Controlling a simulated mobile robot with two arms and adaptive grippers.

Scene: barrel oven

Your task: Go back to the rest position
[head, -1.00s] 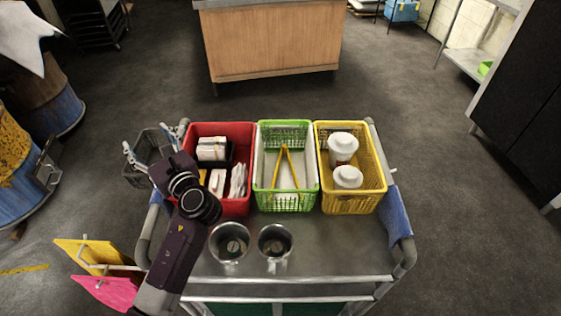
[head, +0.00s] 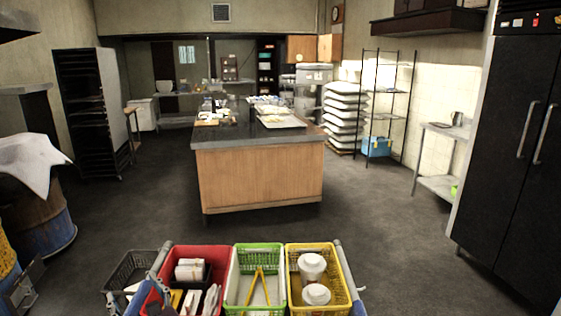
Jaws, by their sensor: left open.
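My left gripper (head: 159,307) shows only as a small dark part at the bottom edge, by the front of the red basket (head: 220,254). Its fingers are mostly cut off by the frame; it is open, and I see nothing held. My right gripper is not in view. The red basket holds white packets and a dark box. The green basket (head: 239,276) holds yellow tongs (head: 260,284). The yellow basket (head: 349,287) holds two white lidded containers (head: 312,266). A dark grey basket (head: 122,276) sits at the left end.
A wooden counter with a dark top (head: 262,180) stands ahead across open floor. A black fridge (head: 510,170) is at right, a steel side table (head: 440,185) beyond it. A barrel (head: 45,225) is at left, a tall black rack (head: 85,115) behind. The cart's rail (head: 349,285) is close below.

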